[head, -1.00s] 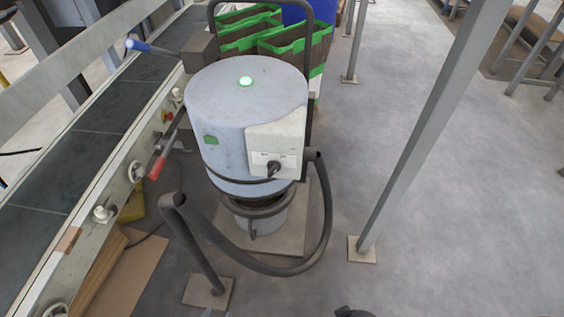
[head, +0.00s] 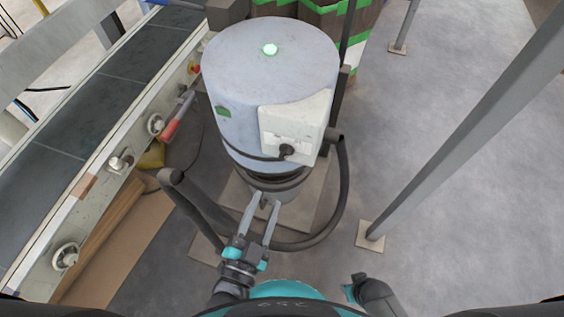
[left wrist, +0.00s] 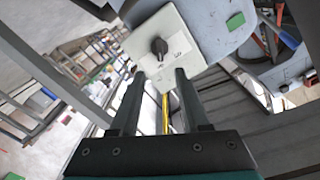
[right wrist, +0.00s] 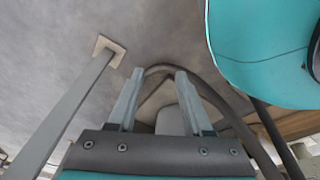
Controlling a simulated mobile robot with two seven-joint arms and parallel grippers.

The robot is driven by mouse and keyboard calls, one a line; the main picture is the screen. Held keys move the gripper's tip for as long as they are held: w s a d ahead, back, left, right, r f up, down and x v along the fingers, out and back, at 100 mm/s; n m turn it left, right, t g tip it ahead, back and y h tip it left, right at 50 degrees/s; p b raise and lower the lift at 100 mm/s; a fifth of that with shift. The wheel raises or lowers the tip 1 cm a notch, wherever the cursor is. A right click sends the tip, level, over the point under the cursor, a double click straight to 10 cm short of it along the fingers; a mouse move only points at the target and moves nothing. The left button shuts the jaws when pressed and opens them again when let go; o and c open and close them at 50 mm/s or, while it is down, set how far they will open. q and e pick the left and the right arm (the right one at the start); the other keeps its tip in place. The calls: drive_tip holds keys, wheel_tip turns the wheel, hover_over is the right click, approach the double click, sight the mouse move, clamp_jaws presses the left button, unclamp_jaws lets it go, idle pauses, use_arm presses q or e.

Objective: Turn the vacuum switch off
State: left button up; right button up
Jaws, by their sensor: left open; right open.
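The vacuum is a tall blue-grey drum (head: 240,70) with a lit green lamp (head: 270,49) on its lid. A pale switch plate (head: 312,122) on its front carries a black rotary switch (head: 287,151), which also shows in the left wrist view (left wrist: 159,47). My left gripper (head: 265,199) is open and empty, below and in front of the switch and apart from it. In the left wrist view the switch lies beyond the fingertips (left wrist: 160,74). My right gripper (right wrist: 155,72) is open and empty, with the hose and floor beyond it.
A black hose (head: 343,190) loops from the drum around its right and front. A conveyor (head: 75,130) runs along the left, with a red-handled lever (head: 170,130). A grey post (head: 450,140) stands at the right, with bare floor between.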

sight(284, 158)
use_arm(q)
drive_tip(key=b+x, duration=0.2)
drive_tip(key=x, duration=0.7)
drive_tip(key=shift+w+d+f, duration=0.1)
drive_tip(key=shift+w+d, duration=0.05)
drive_tip(key=shift+w, duration=0.15)
drive_tip(key=shift+w+d+b, duration=0.2)
drive_tip(key=shift+w+b, duration=0.15)
drive_tip(key=shift+w, duration=0.35)
use_arm(e)
drive_tip(key=w+a+r, duration=0.3)
drive_tip(key=r, duration=0.1)
drive_tip(key=shift+w+r, duration=0.2)
drive_tip(key=shift+w, duration=0.1)
use_arm(q)
drive_tip(key=shift+c, duration=0.2)
clamp_jaws()
